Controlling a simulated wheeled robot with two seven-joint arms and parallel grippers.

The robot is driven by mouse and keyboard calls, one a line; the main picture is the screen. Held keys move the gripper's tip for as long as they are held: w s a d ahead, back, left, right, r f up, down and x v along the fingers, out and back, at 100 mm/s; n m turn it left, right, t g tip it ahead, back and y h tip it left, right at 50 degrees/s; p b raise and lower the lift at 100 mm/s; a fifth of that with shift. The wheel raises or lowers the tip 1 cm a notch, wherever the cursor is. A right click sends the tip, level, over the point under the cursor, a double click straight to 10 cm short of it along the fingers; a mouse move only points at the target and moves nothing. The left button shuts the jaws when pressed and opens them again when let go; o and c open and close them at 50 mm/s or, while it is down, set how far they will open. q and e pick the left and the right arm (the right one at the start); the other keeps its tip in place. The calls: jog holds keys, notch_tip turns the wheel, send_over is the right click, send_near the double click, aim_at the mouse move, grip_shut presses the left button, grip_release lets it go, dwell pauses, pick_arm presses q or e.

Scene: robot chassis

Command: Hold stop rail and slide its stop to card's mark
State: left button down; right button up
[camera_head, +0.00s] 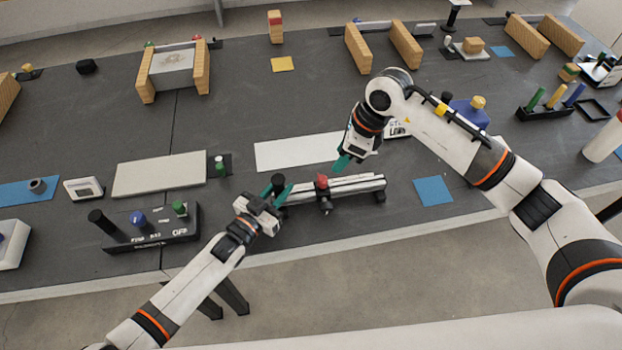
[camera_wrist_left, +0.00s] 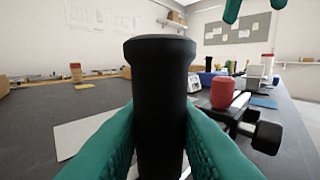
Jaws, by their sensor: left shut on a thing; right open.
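The stop rail (camera_head: 352,185) is a pale bar on dark feet near the table's front edge, with a black upright handle (camera_wrist_left: 160,90) at its left end. My left gripper (camera_head: 277,190) is shut on that handle; its green fingers flank the handle in the left wrist view. The red-topped stop (camera_head: 322,181) sits on the rail left of its middle, and its red cap (camera_wrist_left: 223,93) also shows in the left wrist view. My right gripper (camera_head: 343,162) is open above the rail, right of the stop. A small lettered card (camera_head: 398,130) stands behind, partly hidden by my right arm.
A flat white sheet (camera_head: 298,151) lies behind the rail. A blue square (camera_head: 433,191) lies to its right. A dark block with coloured knobs (camera_head: 150,228) stands at the left. A blue container (camera_head: 470,112) stands behind my right arm.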

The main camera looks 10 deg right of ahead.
aim_at(323, 178)
jog(key=a+f+n, duration=0.1)
jog(key=f, duration=0.2)
jog(key=a+f+n+g, duration=0.1)
jog(key=f+n, duration=0.1)
jog(key=f, duration=0.1)
jog(key=w+a+f+n, duration=0.1)
jog(key=a+f+n, duration=0.1)
jog(key=f, duration=0.2)
jog(key=shift+w+f+g+y, duration=0.1)
jog(key=shift+g+y, duration=0.2)
jog(key=shift+y, duration=0.1)
grip_shut()
